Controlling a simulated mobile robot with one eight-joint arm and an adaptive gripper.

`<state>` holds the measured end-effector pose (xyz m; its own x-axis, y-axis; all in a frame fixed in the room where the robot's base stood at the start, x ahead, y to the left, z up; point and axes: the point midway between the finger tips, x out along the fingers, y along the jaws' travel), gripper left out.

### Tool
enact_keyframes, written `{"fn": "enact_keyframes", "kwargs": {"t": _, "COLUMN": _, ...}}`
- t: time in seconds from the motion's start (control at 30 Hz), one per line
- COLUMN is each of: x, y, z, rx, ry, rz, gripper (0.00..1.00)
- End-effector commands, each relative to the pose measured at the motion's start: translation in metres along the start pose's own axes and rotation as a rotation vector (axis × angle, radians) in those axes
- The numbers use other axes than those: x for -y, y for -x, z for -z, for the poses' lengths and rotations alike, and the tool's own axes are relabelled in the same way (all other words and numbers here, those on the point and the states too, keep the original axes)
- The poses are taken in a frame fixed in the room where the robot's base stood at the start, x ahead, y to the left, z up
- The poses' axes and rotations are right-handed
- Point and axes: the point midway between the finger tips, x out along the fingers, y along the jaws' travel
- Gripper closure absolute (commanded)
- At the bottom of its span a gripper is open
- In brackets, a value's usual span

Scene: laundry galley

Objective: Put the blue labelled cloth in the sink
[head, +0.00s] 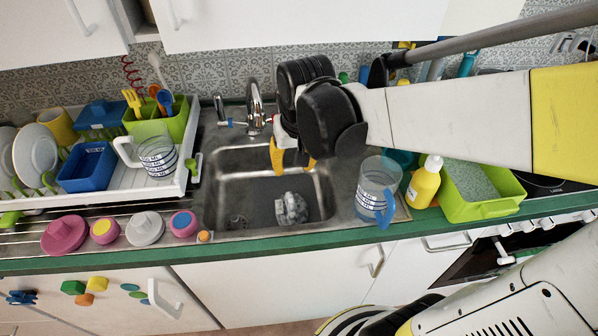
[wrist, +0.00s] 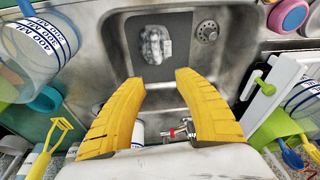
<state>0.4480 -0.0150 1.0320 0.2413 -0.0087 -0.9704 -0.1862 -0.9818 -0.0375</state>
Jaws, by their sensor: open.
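A crumpled grey-white cloth (head: 291,208) lies on the floor of the steel sink (head: 233,192), near its front right part. It also shows in the wrist view (wrist: 155,44), ahead of the fingertips; its markings are too small to read. My gripper (head: 294,160) is over the back right part of the sink, with its yellow fingers pointing down. In the wrist view my gripper (wrist: 159,82) is open and empty, with a clear gap between the fingers. The cloth is apart from the fingers.
A clear measuring jug (head: 377,190), a yellow bottle (head: 425,181) and a green tub (head: 482,209) stand right of the sink. A tap (head: 255,103) rises behind it. A white dish rack (head: 100,194) with crockery is left. Several coloured lids sit at the front left.

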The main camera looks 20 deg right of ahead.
Motion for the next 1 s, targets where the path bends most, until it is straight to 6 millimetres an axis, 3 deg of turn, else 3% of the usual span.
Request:
{"fn": "enact_keyframes", "kwargs": {"t": 0.1, "x": 0.001, "y": 0.033, "z": -0.025, "rx": -0.111, "ry": 0.058, "rz": 0.018, "gripper": 0.62}}
{"fn": "enact_keyframes", "kwargs": {"t": 0.3, "x": 0.000, "y": 0.062, "z": -0.057, "rx": -0.279, "ry": 0.141, "rz": 0.038, "gripper": 0.62}}
{"fn": "enact_keyframes", "kwargs": {"t": 0.53, "x": 0.000, "y": 0.071, "z": -0.074, "rx": -0.370, "ry": 0.184, "rz": 0.044, "gripper": 0.62}}
{"fn": "enact_keyframes", "kwargs": {"t": 1.0, "x": 0.000, "y": 0.072, "z": -0.074, "rx": -0.376, "ry": 0.187, "rz": 0.044, "gripper": 0.62}}
